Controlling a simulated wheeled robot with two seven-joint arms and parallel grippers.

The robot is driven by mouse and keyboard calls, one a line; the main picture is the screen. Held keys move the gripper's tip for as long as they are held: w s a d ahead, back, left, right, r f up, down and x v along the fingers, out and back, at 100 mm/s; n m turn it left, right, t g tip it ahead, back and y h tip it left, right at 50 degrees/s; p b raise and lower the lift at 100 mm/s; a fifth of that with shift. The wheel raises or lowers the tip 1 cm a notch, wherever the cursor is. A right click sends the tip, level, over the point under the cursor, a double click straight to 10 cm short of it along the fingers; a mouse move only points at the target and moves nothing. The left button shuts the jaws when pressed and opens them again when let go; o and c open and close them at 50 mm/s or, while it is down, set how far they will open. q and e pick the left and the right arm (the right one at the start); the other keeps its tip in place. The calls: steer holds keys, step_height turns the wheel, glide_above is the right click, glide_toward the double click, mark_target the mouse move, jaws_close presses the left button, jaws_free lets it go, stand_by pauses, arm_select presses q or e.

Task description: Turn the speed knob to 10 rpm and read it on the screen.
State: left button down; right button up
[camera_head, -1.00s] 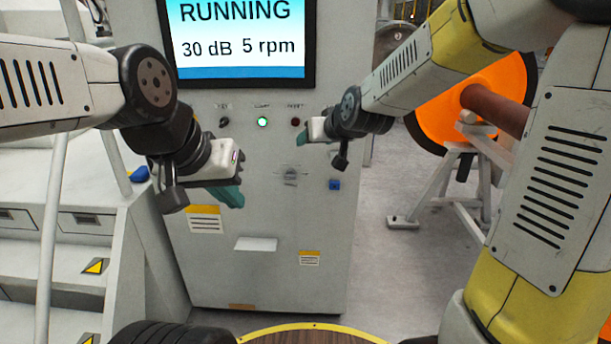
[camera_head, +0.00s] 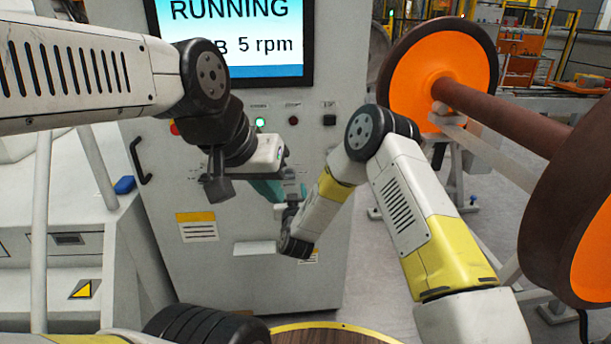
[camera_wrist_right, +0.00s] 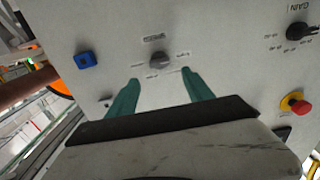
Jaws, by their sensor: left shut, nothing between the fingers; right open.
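The screen (camera_head: 240,40) on the grey cabinet reads "RUNNING" and "5 rpm"; my left arm hides most of the dB value. A dark knob (camera_wrist_right: 160,60) sits between two labels too blurred to read; a separate knob (camera_wrist_right: 298,31) is marked GAIN. My right gripper (camera_wrist_right: 160,79) is open, its teal fingertips on either side of the first knob's line and apparently short of it. In the head view my right wrist largely hides that gripper. My left gripper (camera_head: 268,189) is shut and empty in front of the cabinet, close to the right one.
A blue button (camera_wrist_right: 85,60) and a red emergency stop (camera_wrist_right: 295,104) flank the knob in the wrist view. A green lamp (camera_head: 260,123) glows below the screen.

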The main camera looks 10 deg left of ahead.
mark_target(289, 177)
steer(key=x, duration=0.7)
steer(key=shift+w+a, duration=0.1)
steer(key=shift+w, duration=0.2)
jaws_close()
